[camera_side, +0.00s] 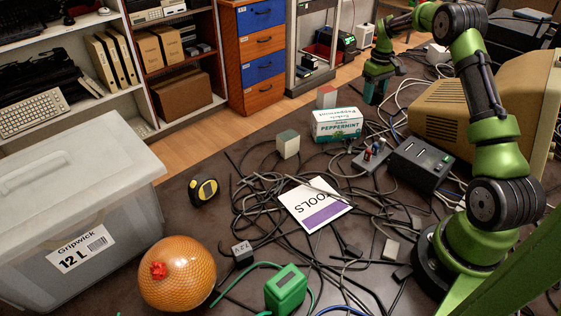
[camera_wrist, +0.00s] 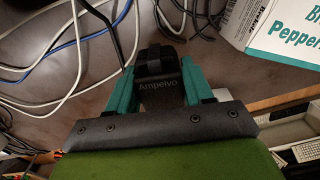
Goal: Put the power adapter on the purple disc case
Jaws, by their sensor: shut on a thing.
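The power adapter (camera_wrist: 157,68), a small black block with pale "Ampelvo" lettering, sits between the teal fingers of my gripper (camera_wrist: 157,82) in the wrist view. The fingers are shut on its sides. In the side view my gripper (camera_side: 375,92) is at the back, beyond the peppermint box, low over the table; the adapter is too small and dark to make out there. The purple disc case (camera_side: 316,205), white with a purple band and the word "TOOLS", lies flat among black cables in mid-table. A cable crosses its upper part. Its top otherwise looks clear.
A peppermint box (camera_side: 337,125) stands between my gripper and the case; it also shows in the wrist view (camera_wrist: 285,35). A pale cube (camera_side: 288,144), tape measure (camera_side: 203,190), orange ball (camera_side: 178,273), green device (camera_side: 286,290) and black power box (camera_side: 420,163) surround the cables.

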